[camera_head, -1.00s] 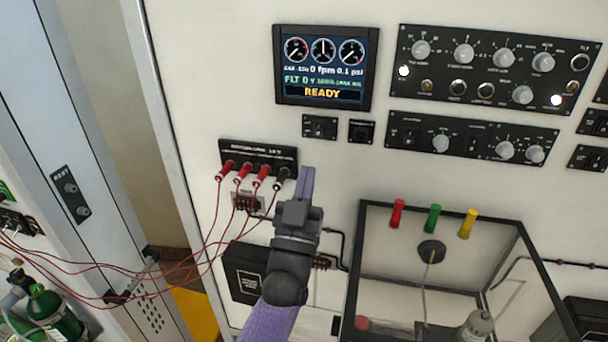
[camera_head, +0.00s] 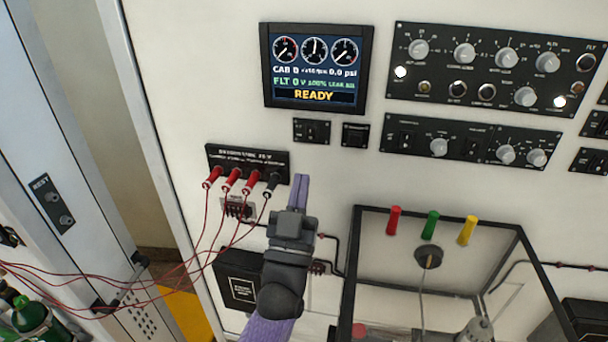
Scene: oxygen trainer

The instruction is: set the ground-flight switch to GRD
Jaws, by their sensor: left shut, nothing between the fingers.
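Two small black modules sit on the pale wall panel below the display: a left one with a small switch (camera_head: 311,131) and a right one (camera_head: 355,135). Their lettering is too small to read, so I cannot tell which switch here is the ground-flight one or how it is set. A wide black panel with switches and knobs (camera_head: 467,147) is to their right. My left gripper (camera_head: 299,180) is shut and empty, its purple fingers pointing up just below the left module, apart from it in the picture. My right gripper is not in view.
The display (camera_head: 315,66) reads READY. A black terminal block (camera_head: 246,163) with red and black plugs and trailing red leads is close left of my gripper. A dark-framed clear box (camera_head: 440,216) with red, green and yellow caps stands at lower right.

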